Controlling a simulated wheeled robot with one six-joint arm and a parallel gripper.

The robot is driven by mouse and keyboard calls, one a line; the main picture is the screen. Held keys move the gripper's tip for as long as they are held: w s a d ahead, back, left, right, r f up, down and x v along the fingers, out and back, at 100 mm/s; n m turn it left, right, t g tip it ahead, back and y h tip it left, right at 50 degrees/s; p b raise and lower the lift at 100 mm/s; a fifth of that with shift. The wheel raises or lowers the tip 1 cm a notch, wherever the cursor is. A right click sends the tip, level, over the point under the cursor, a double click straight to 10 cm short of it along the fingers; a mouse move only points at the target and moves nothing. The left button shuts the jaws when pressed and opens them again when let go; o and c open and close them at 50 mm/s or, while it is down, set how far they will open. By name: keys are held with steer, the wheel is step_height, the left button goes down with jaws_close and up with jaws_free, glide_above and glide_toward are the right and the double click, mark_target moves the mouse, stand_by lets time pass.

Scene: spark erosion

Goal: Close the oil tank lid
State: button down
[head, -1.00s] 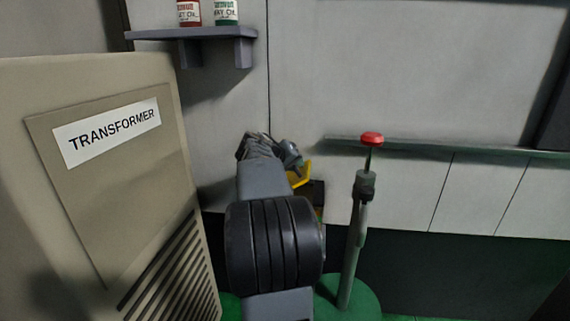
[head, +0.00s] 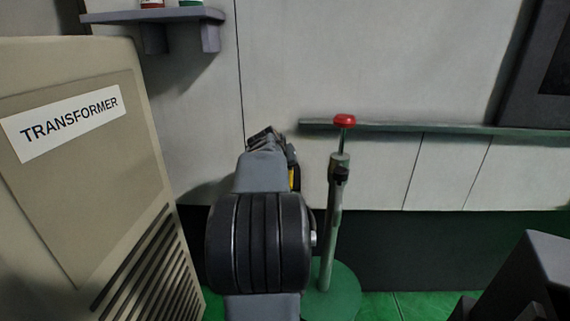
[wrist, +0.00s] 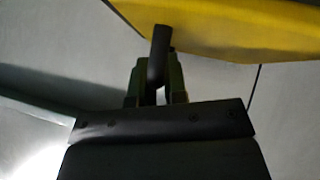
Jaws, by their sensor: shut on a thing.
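A yellow panel, which looks like the oil tank lid (wrist: 235,28), fills the top of the wrist view, tilted. A dark bar-like handle (wrist: 160,52) comes down from it. My gripper (wrist: 157,88) is shut on this handle, with one finger on each side. In the head view only a small yellow strip (head: 291,178) shows at the right edge of my arm. My arm hides the fingers, the handle and the tank there, so I cannot tell how far open the lid is.
A beige transformer cabinet (head: 70,180) stands close on the left. A green stand with a red knob (head: 344,120) rises just right of my arm. A shelf (head: 155,17) holds cans at upper left. Green floor shows at lower right, beside a dark grey object (head: 530,280).

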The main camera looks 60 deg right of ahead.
steer(key=shift+f, duration=0.2)
steer(key=c, duration=1.4)
jaws_free()
steer(key=shift+s, duration=0.15)
steer(key=shift+c, duration=0.2)
steer(key=shift+a+r, duration=0.3)
steer(key=shift+r, duration=0.1)
steer(key=p+v, duration=0.2)
steer(key=v, duration=1.1)
steer(key=shift+f, duration=0.1)
